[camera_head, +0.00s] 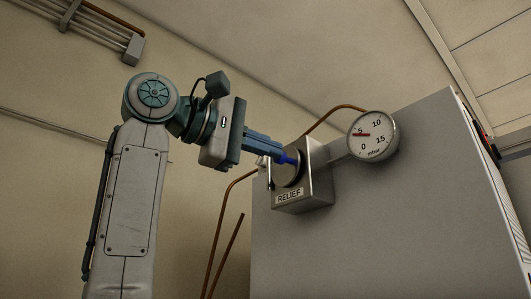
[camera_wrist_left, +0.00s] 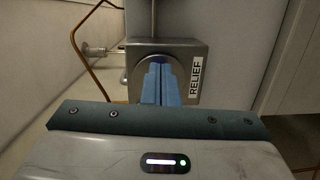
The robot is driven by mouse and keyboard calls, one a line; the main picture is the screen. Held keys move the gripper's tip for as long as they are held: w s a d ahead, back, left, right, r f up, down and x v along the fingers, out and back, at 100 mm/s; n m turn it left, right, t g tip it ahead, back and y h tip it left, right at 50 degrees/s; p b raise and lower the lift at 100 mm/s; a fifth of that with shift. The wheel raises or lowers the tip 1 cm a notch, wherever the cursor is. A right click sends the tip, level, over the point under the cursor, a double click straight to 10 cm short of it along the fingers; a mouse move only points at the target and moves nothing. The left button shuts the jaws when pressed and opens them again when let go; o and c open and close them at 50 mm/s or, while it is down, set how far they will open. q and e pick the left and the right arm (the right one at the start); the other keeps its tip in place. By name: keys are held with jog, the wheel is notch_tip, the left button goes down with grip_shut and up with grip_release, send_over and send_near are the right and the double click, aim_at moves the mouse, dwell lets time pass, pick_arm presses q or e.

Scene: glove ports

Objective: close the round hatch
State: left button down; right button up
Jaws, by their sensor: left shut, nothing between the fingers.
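The round hatch (camera_head: 289,177) is a grey disc on the face of a metal box labelled RELIEF (camera_head: 315,184). In the left wrist view the hatch (camera_wrist_left: 176,68) shows as a rounded grey plate behind my fingers. My left gripper (camera_head: 291,160) is shut and empty, its blue fingertips at the hatch face. I cannot tell whether they touch it. The fingers cover the middle of the hatch, so how far it stands open cannot be told. My right gripper is in neither view.
A round pressure gauge (camera_head: 373,136) joins the box by a short pipe. Both are on a large grey cabinet (camera_head: 390,230). Copper pipes (camera_head: 220,230) run left of the cabinet and behind the box.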

pick_arm(q)
jog(key=shift+d, duration=0.5)
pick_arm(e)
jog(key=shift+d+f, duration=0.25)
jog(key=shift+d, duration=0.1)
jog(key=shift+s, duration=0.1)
